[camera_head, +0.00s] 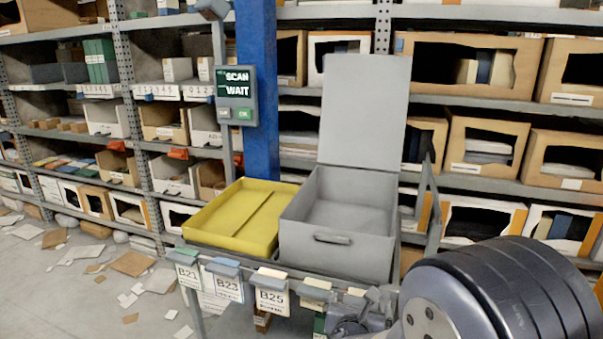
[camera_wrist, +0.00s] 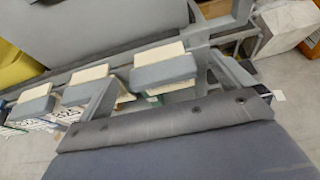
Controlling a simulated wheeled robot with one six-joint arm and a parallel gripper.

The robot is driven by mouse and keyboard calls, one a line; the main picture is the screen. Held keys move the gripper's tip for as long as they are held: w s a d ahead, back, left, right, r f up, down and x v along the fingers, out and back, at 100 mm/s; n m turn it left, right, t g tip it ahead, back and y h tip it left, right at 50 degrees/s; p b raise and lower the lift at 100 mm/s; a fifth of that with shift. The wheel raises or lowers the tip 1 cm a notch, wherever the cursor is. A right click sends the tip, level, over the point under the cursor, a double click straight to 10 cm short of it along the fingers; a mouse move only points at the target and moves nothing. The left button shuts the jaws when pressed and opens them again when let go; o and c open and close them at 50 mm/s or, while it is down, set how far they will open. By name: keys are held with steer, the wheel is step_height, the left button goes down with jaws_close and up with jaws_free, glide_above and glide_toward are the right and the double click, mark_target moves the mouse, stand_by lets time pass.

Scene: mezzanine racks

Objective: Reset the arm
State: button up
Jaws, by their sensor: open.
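My arm's dark ribbed joint (camera_head: 490,295) fills the lower right of the head view. What looks like my gripper (camera_head: 354,322) shows small and grey beside it, low in front of the cart's front rail, partly cut off by the picture's bottom edge. It is open, and I see nothing held in it. In the wrist view the rail's grey and cream tag holders (camera_wrist: 163,68) are close.
A cart carries a yellow tray (camera_head: 215,222) and an open grey box (camera_head: 335,258) with its lid raised. A blue post (camera_head: 257,90) holds a SCAN WAIT panel (camera_head: 237,95). Racks of bins stand behind. Cardboard scraps (camera_head: 132,263) litter the floor at left.

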steer(key=shift+w+d+p, duration=0.25)
steer(key=shift+w+p, duration=0.1)
steer(key=shift+w, duration=0.5)
steer(key=shift+r, duration=0.3)
steer(key=shift+s, duration=0.1)
